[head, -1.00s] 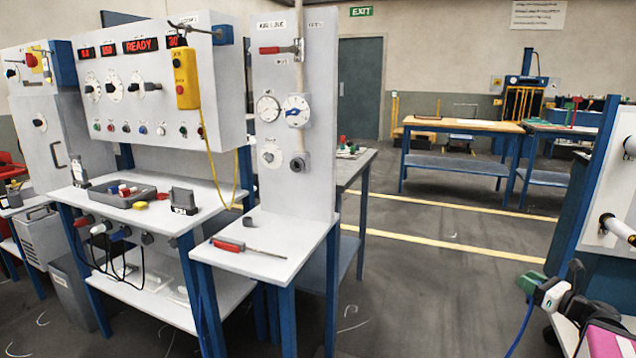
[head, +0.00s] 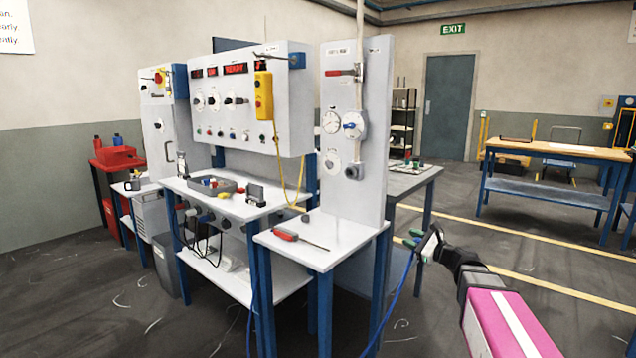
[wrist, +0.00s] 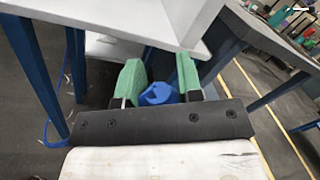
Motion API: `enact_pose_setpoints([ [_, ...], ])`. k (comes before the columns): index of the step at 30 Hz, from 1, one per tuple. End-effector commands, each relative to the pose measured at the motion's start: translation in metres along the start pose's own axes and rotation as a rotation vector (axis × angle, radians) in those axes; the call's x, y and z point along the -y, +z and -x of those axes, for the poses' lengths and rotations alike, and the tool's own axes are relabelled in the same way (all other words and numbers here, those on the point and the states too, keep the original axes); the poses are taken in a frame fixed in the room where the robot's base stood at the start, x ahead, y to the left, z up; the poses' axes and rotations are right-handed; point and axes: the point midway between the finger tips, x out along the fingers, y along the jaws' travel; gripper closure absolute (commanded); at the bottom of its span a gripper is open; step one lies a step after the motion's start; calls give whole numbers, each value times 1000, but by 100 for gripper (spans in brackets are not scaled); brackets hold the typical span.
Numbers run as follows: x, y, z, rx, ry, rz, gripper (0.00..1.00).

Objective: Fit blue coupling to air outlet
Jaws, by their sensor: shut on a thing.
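The blue coupling (wrist: 158,94) sits between the green fingertips of my gripper (wrist: 160,82) in the wrist view, and the gripper is shut on it. In the head view my gripper (head: 414,238) is to the right of and in front of the grey panel, with a blue hose (head: 402,290) hanging from it. The air outlet seems to be the dark grey round fitting (head: 353,171) low on the upright panel (head: 373,120), below the gauges. My gripper is apart from it, lower and to its right. The outlet is not visible in the wrist view.
A red-handled screwdriver (head: 290,236) lies on the small shelf (head: 330,250) under the panel. A bench (head: 425,172) stands behind the panel. A yellow pendant (head: 264,95) hangs from the control cabinet on the left. The floor to the right is open up to the wooden-top table (head: 560,148).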

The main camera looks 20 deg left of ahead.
Motion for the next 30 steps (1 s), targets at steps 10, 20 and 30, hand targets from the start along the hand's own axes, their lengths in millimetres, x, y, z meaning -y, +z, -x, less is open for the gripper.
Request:
enact_pose_setpoints([
  [10,-8,77,-136,76,18,505,95],
  [20,-34,170,-245,132,23,865,95],
  [30,-50,217,-287,148,25,983,95],
])
